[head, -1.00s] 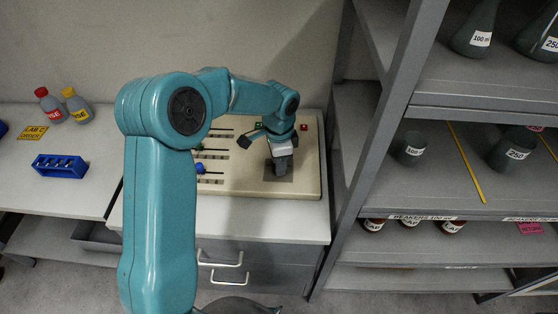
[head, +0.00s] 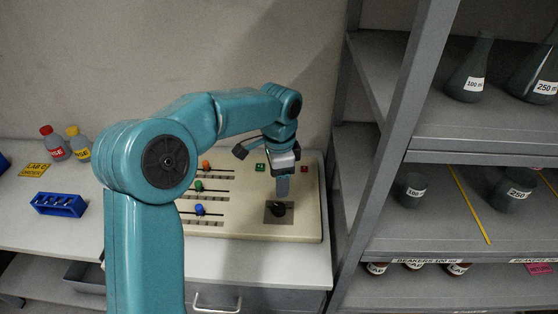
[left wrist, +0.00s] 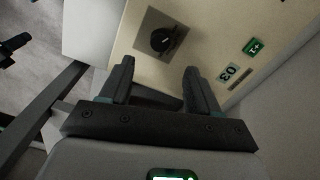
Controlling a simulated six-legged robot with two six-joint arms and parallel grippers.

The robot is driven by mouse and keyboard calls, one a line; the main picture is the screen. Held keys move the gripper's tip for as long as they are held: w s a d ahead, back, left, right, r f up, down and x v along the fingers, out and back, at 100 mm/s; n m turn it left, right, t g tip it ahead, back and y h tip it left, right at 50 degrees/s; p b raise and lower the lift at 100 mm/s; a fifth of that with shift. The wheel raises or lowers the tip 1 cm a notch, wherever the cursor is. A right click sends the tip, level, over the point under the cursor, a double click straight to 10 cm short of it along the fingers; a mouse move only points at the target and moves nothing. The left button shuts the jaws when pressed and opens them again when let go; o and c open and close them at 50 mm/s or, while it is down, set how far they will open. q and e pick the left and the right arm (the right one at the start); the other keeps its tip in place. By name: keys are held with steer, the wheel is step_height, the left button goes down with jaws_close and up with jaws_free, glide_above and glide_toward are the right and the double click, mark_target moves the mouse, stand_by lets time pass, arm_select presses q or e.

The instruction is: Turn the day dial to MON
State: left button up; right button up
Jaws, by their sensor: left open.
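A black round dial (head: 278,209) sits on a grey square plate at the right front of the beige panel (head: 240,228). In the left wrist view the dial (left wrist: 163,40) shows beyond the fingertips with a pointer ridge across it. Its day markings are too small to read. My left gripper (head: 282,190) is above and just behind the dial, pointing down. My right gripper is not in view.
The panel also bears sliders with orange (head: 206,165), green (head: 199,186) and blue (head: 200,209) knobs, a green button (head: 261,167) and a red button (head: 304,168). A grey shelf rack (head: 398,120) with glassware stands close on the right. A blue rack (head: 58,204) sits on the left.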

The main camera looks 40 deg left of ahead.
arm_select(q)
step_height(320, 180, up, 6)
steer(key=shift+r, duration=0.25)
stand_by(0.4)
